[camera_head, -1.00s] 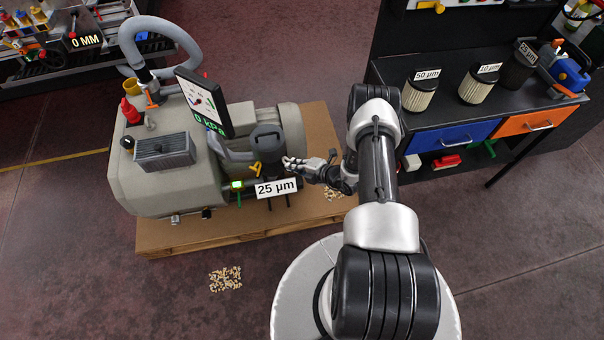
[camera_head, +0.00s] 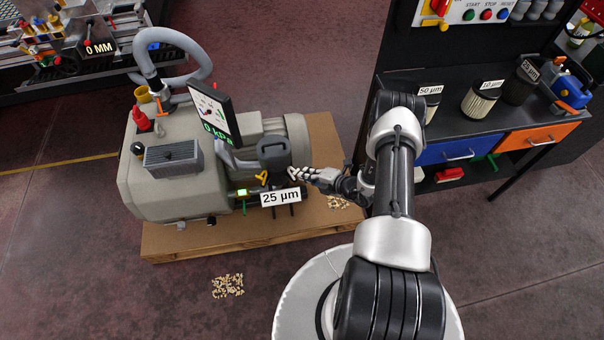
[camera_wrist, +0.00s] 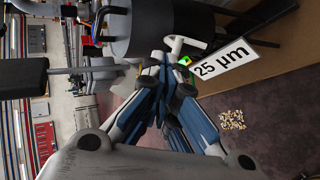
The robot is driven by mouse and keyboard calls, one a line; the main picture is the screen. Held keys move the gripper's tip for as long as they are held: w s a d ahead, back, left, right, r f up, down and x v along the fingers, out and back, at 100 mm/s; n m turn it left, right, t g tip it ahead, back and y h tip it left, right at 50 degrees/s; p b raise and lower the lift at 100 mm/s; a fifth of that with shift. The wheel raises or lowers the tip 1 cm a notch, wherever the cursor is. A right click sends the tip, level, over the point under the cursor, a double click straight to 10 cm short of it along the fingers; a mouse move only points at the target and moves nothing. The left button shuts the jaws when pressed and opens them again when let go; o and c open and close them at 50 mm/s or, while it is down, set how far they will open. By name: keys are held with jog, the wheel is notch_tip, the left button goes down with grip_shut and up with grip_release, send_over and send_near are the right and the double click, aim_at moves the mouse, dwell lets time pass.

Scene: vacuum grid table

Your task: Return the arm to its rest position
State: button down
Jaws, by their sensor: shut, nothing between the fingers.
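My gripper (camera_head: 298,173) is shut and empty in the head view. It points left, just right of the yellow handle on the pump's filter housing, and I cannot tell whether it touches anything. In the wrist view my gripper (camera_wrist: 172,60) shows its fingers drawn together below the dark round housing (camera_wrist: 150,28). My arm reaches forward from the white round base at the bottom of the head view, bent at the elbow. A white 25 µm label (camera_head: 281,197) sits just below the gripper's tip, and the label shows in the wrist view (camera_wrist: 222,60) too.
The grey vacuum pump (camera_head: 165,185) stands on a wooden pallet (camera_head: 200,243). A dark bench (camera_head: 455,110) with filters (camera_head: 480,98) and drawers stands right of my arm. Pellets (camera_head: 227,286) lie on the floor. Open floor (camera_head: 80,260) lies at left.

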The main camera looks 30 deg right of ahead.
jog(key=p+v, duration=0.1)
jog(key=v, duration=0.8)
jog(key=shift+r+p, duration=0.4)
jog(key=shift+r, duration=0.1)
jog(key=w+a+r+n+g+y, duration=0.1)
jog(key=w+a+r+n+y, duration=0.1)
jog(key=a+r+n, duration=0.35)
jog(key=w+a+r+n+g+y, duration=0.2)
jog(key=r+n, duration=0.5)
jog(key=r, duration=0.4)
jog(key=s+a+r+n+g, duration=0.4)
jog(key=a+r+n, duration=0.5)
jog(key=r+n, duration=0.4)
jog(key=s+a+r+n+g+h+b, duration=0.1)
jog(key=s+a+r+n+g+h, duration=0.2)
jog(key=s+r+n, duration=0.65)
jog(key=s+d+r+n+t+h, duration=0.2)
jog(key=s+r+n+h, duration=0.4)
jog(key=s+n, duration=0.4)
jog(key=shift+d+n+t, duration=0.2)
jog(key=shift+n+t, duration=0.7)
jog(key=shift+n, duration=1.2)
jog(key=shift+s, duration=0.15)
